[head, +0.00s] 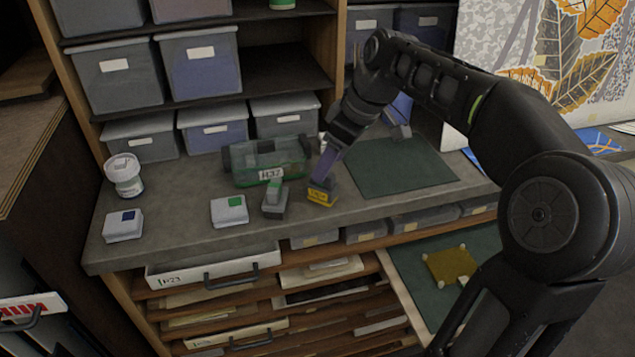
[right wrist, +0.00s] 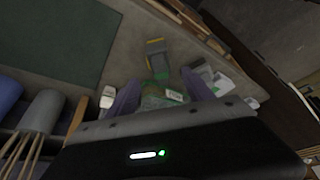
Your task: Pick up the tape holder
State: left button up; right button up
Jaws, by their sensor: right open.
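Two small holder-like things stand on the grey counter, and I cannot tell for sure which is the tape holder. One is a yellow-and-grey block (head: 322,194); it also shows in the right wrist view (right wrist: 155,46), beyond the fingertips. The other is a grey block with a green part (head: 274,203), just left of it. My right gripper (head: 326,170) reaches down from the upper right, purple fingers just above and behind the yellow block. In the right wrist view its two fingers (right wrist: 160,78) are apart, with no grip seen. My left gripper is out of view.
A green see-through bin labelled H37 (head: 268,163) stands behind. A white box with a green patch (head: 229,210), one with a blue patch (head: 123,225) and a white jar (head: 124,175) are left. A dark green mat (head: 400,168) lies clear at right.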

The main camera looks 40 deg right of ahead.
aim_at(323, 186)
jog(key=shift+x, duration=1.35)
jog(key=p+x, duration=0.1)
jog(key=x, duration=0.4)
jog(key=shift+s+f, duration=0.1)
jog(key=shift+f, duration=0.1)
jog(key=shift+c, duration=0.3)
grip_shut()
